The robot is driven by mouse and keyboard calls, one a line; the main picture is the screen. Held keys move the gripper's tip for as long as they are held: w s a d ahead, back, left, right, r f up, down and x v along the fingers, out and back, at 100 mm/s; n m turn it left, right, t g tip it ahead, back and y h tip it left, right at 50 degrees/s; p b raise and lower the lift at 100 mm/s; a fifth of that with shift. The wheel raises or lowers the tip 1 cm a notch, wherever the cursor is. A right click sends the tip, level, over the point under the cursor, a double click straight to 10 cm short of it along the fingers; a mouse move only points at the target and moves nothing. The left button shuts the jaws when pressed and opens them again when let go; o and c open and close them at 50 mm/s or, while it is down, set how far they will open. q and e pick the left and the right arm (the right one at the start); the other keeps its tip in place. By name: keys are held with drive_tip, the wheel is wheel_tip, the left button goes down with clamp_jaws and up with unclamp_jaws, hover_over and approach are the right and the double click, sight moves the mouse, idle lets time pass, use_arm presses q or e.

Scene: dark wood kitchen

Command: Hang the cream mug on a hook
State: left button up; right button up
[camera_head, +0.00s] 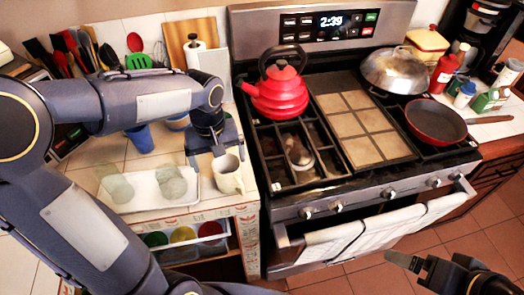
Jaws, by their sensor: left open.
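The cream mug (228,180) stands upright on the tiled counter left of the stove, close to the counter's front edge. My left gripper (214,160) is open and points down just above and behind the mug. Its right finger comes close to the mug's rim; I cannot tell whether they touch. My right gripper (404,262) is low at the bottom right, in front of the oven, and its jaw state is unclear. I cannot make out a hook in this view.
A white tray (150,205) with two translucent glasses lies left of the mug. A blue cup (140,138) stands behind. The stove at right holds a red kettle (281,92) and a red pan (436,122). A paper towel holder (196,58) stands at the back.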

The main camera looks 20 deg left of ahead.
sight(228, 171)
use_arm(q)
drive_tip(key=f, duration=0.2)
drive_tip(key=w+f+p, duration=0.1)
drive_tip(key=f, duration=0.2)
drive_tip(key=w+f, duration=0.1)
drive_tip(key=f, duration=0.2)
drive_tip(key=shift+d+f, duration=0.1)
drive_tip(key=shift+d, duration=0.3)
drive_tip(key=c, duration=1.3)
drive_tip(key=shift+o, duration=0.2)
drive_tip(key=shift+w, duration=0.1)
